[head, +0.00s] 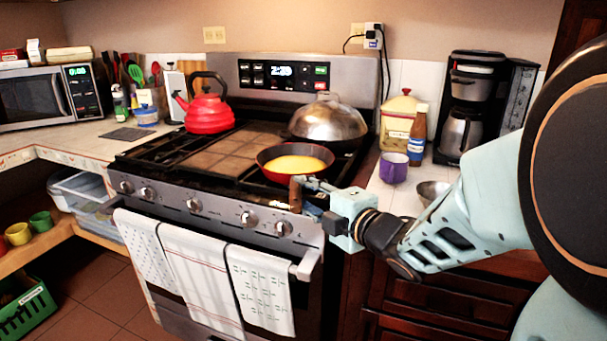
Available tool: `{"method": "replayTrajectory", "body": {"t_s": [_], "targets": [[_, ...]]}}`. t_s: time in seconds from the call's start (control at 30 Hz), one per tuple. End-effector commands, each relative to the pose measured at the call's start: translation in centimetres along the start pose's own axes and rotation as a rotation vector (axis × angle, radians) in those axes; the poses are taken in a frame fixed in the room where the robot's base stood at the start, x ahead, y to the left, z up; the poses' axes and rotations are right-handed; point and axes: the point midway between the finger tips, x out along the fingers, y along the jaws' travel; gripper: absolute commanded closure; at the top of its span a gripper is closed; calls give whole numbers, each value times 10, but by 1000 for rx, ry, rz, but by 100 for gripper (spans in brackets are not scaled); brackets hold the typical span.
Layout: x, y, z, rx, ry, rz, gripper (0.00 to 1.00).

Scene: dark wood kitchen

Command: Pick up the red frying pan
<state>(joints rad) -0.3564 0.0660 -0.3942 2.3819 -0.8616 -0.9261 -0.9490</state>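The red frying pan (267,175) sits on the front right of the stove top. Its inside is dark and holds something yellow (296,165). Its brown handle (295,194) points toward the front edge of the stove. My gripper (304,190) is at the handle, reaching in from the right. One finger shows just right of the handle and below the pan's rim. The fingers are small and partly overlap the handle, so I cannot tell whether they are closed on it.
A red kettle (208,112) stands at the stove's back left. A domed metal lid (328,122) is behind the pan. A purple mug (393,167), a brown bottle (417,135) and a metal bowl (431,192) stand on the right counter. Towels (200,275) hang from the oven handle.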

Motion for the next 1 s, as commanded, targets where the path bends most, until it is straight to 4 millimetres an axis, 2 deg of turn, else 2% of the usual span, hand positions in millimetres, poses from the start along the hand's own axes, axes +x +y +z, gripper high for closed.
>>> {"method": "replayTrajectory", "body": {"t_s": [0.4, 0.7, 1.0], "targets": [[48, -3, 6, -2, 1, 0, 68], [52, -2, 7, 0, -2, 0, 68], [52, -2, 6, 0, -2, 0, 100]]}}
